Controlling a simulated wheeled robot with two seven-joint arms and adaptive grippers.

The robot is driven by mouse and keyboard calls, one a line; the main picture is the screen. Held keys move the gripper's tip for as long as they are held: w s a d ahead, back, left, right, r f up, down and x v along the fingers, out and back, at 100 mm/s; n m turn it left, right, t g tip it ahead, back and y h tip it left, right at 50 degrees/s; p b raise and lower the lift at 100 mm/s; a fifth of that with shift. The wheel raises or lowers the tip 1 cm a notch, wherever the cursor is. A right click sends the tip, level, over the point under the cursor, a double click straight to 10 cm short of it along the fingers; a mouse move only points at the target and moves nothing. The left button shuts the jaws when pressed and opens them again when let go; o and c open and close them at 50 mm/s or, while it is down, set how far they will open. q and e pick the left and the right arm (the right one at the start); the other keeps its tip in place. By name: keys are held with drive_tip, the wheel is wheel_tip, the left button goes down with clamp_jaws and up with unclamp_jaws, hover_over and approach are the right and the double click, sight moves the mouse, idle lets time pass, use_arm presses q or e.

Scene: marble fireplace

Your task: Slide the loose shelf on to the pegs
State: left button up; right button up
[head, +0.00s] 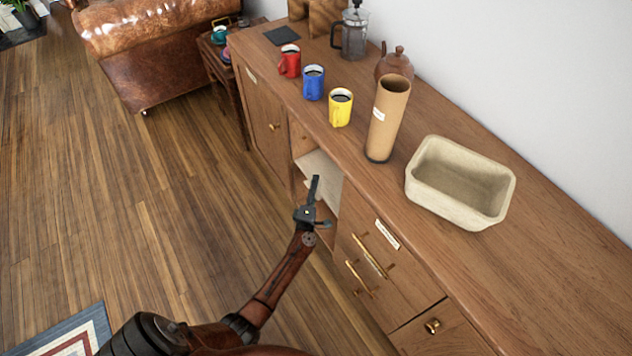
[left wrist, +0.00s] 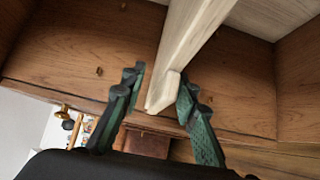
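The loose shelf is a pale wooden board (left wrist: 182,50). In the left wrist view it runs edge-on from the front up into the cabinet. In the head view a pale board (head: 320,170) shows inside the open cabinet bay. My left gripper (left wrist: 160,84) has its fingers on either side of the shelf's near edge. A gap shows at the left finger; the right finger is close to or touching the board. In the head view my left gripper (head: 314,203) is at the bay's opening. Small dark pegs or holes (left wrist: 98,71) show on the cabinet's inner wall. My right gripper is out of view.
The wooden cabinet top (head: 560,230) holds red, blue and yellow mugs (head: 340,108), a cardboard tube (head: 387,118) and a stone basin (head: 460,180). Drawers with brass handles (head: 370,256) flank the bay on the right. The floor (head: 130,190) in front is mostly clear.

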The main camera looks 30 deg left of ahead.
use_arm(q)
drive_tip(key=v, duration=1)
drive_tip(key=shift+s+d, duration=0.15)
